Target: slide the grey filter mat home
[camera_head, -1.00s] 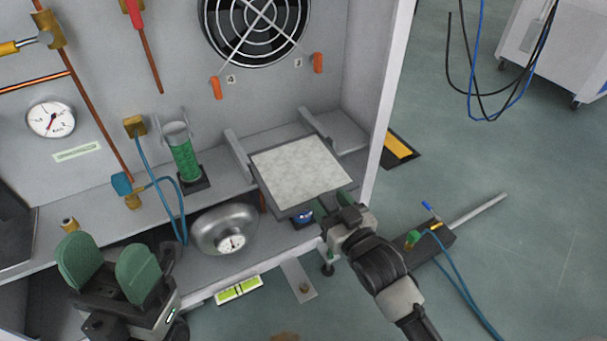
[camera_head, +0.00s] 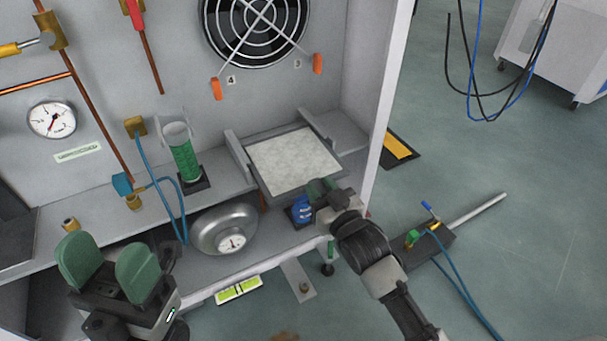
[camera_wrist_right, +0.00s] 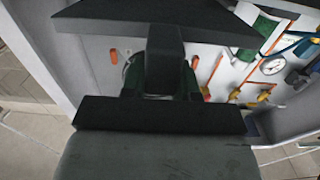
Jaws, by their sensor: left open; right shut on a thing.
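The filter mat (camera_head: 292,160), a pale mottled pad in a grey frame, lies between two grey side rails (camera_head: 240,160) on the cabinet shelf, below the fan. Its front edge juts over the shelf edge. My right gripper (camera_head: 320,190) is shut on the front of the filter mat's frame. In the right wrist view the dark frame (camera_wrist_right: 160,20) spans the top, with a grip part running down between the green fingers (camera_wrist_right: 160,75). My left gripper (camera_head: 109,268) is open and empty at the lower left, apart from the mat.
A green-filled cylinder (camera_head: 183,155) stands left of the rails. A round metal vessel with a gauge (camera_head: 222,230) and a blue item (camera_head: 301,210) sit below the mat. The cabinet's white side wall (camera_head: 385,110) rises close on the right.

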